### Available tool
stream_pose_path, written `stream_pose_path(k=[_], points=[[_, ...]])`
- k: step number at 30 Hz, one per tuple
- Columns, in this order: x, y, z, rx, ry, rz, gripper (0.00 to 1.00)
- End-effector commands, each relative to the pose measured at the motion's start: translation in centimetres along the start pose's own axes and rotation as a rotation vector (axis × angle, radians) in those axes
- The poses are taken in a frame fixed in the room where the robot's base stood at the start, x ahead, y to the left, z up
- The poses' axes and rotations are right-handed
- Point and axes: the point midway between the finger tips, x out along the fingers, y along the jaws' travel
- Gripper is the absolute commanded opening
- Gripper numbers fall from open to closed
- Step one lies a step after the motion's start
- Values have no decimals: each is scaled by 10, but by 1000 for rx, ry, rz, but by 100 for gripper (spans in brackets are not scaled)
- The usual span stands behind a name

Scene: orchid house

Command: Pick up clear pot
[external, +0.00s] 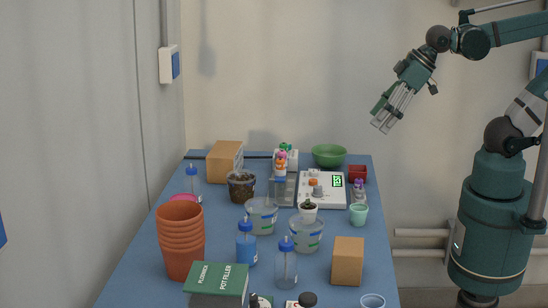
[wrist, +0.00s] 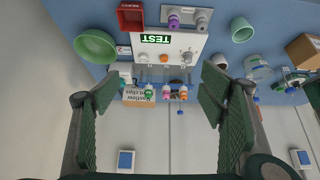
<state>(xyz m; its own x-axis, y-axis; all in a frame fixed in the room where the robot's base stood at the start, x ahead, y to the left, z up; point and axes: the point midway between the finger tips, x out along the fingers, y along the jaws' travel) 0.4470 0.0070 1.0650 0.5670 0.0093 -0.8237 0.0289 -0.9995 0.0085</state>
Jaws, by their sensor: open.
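Several clear pots stand on the blue table in the external view. One clear pot (external: 262,214) with green and blue marks is mid-table, and a similar clear pot (external: 306,236) is just right of and nearer than it. A clear pot filled with dark bark (external: 241,187) stands further back. A small clear cup (external: 373,302) is cut off at the front edge. My gripper (external: 381,124) is open and empty, high above and right of the table's back, apart from every pot. In the wrist view my gripper (wrist: 160,88) shows spread fingers with nothing held; clear pots (wrist: 258,68) are at the right.
Walls stand behind and left.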

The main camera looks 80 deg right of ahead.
Motion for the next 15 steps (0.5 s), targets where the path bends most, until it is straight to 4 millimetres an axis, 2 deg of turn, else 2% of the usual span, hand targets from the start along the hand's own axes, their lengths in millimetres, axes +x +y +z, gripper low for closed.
stream_pose_path(k=[15], points=[[10,-40,-56,-152,-98,-51,70]])
